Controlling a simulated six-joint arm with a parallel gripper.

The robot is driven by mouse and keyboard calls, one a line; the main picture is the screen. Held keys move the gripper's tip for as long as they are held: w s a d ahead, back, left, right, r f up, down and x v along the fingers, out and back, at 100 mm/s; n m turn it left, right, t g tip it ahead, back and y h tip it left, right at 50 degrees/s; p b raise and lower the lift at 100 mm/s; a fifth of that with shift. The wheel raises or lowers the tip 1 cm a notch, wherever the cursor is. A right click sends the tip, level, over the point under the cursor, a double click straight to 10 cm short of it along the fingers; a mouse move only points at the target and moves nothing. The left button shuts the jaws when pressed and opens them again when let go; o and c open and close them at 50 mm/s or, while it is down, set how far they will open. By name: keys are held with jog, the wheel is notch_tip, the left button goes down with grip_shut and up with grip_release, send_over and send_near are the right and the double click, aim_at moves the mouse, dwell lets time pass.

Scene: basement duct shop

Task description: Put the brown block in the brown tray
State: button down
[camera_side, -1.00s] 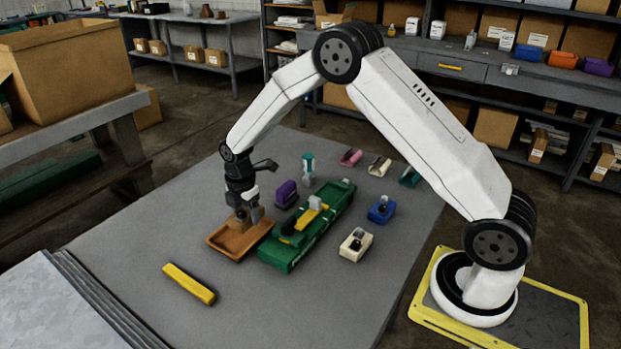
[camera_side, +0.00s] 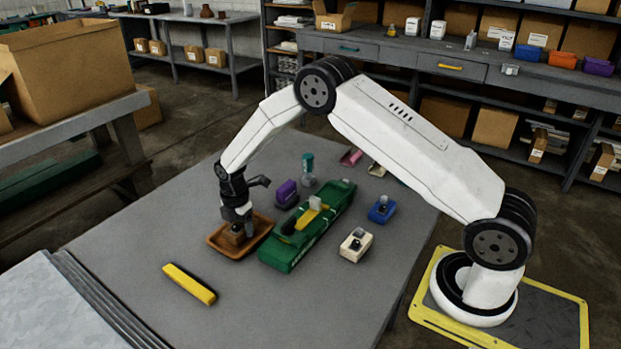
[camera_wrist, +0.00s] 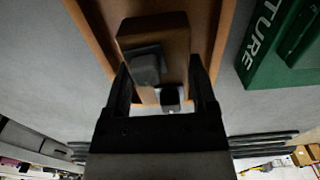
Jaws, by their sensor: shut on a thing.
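The brown block (camera_side: 233,237) is low inside the brown tray (camera_side: 258,233) in the side view, toward the tray's left part. My gripper (camera_side: 237,222) is shut on the block from above. In the wrist view the brown block (camera_wrist: 152,32) with a dark grey knob lies between the two fingers of my gripper (camera_wrist: 160,90). The brown tray's rim (camera_wrist: 222,40) frames the block there. Whether the block's underside touches the tray floor cannot be told.
A green case (camera_side: 300,243) with a yellow item on top stands close to the tray's right. A purple block (camera_side: 287,193) is behind, a cream block (camera_side: 355,244) and a blue block (camera_side: 381,209) farther right. A yellow bar (camera_side: 188,284) lies in front. Table left of the tray is clear.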

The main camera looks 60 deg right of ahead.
jog(key=shift+f, duration=0.3)
jog(key=shift+f, duration=0.1)
grip_release()
notch_tip(320, 180, up, 12)
dwell(0.9)
dwell(0.5)
